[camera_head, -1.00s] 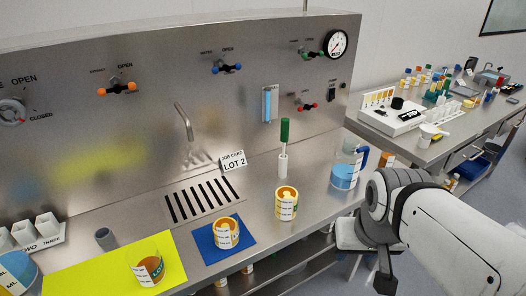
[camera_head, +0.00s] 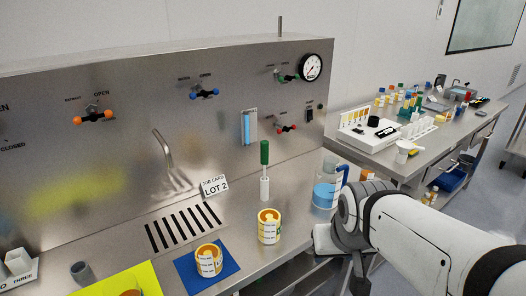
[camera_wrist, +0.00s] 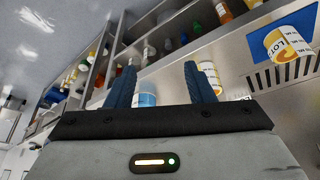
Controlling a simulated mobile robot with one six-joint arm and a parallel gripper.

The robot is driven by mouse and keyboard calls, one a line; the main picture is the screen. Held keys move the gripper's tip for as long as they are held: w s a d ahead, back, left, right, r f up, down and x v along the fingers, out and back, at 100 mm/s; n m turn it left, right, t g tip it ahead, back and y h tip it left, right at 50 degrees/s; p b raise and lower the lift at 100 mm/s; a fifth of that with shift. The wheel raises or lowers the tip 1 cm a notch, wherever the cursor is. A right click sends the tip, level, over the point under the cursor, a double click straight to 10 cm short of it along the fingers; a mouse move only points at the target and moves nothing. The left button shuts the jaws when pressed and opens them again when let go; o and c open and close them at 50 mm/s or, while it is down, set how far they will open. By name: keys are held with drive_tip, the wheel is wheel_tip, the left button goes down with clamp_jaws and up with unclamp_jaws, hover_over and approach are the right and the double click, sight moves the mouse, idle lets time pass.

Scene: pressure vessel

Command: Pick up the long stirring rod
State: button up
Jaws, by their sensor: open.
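A rod with a green handle (camera_head: 264,153), which looks like the stirring rod, stands upright in a slim white holder (camera_head: 265,189) on the steel bench. Its lower part is hidden in the holder. My gripper (camera_wrist: 162,75) is open in the wrist view, with two dark blue fingers apart and nothing between their tips. The rod cannot be made out in the wrist view.
A jug of blue liquid (camera_head: 325,194) stands right of the rod, close to my arm. A yellow-labelled beaker (camera_head: 269,227) stands in front of the rod, and another (camera_head: 208,261) on a blue mat (camera_head: 188,268). The steel panel (camera_head: 130,150) with valves rises behind.

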drive_tip(key=w+a+n+t+b, duration=0.1)
drive_tip(key=w+a+t, duration=0.15)
drive_tip(key=w, duration=0.75)
drive_tip(key=w+a+t+b, duration=0.15)
drive_tip(key=w+t, duration=0.25)
drive_tip(key=w, duration=0.6)
drive_tip(key=n+t+y+b, duration=0.2)
drive_tip(key=t+y+b, duration=0.1)
drive_tip(key=t+y, duration=0.3)
approach(266, 151)
drive_tip(key=w+a+h, duration=0.1)
drive_tip(key=w+a, duration=0.1)
drive_tip(key=w, duration=0.1)
drive_tip(key=shift+w+f+t+p, duration=0.25)
drive_tip(key=shift+w+p, duration=0.15)
drive_tip(key=shift+w, duration=0.1)
drive_tip(key=p+x, duration=0.2)
drive_tip(key=x, duration=0.5)
drive_tip(key=shift+d+r, duration=0.1)
drive_tip(key=shift+c, duration=0.6)
drive_tip(key=c, duration=0.9)
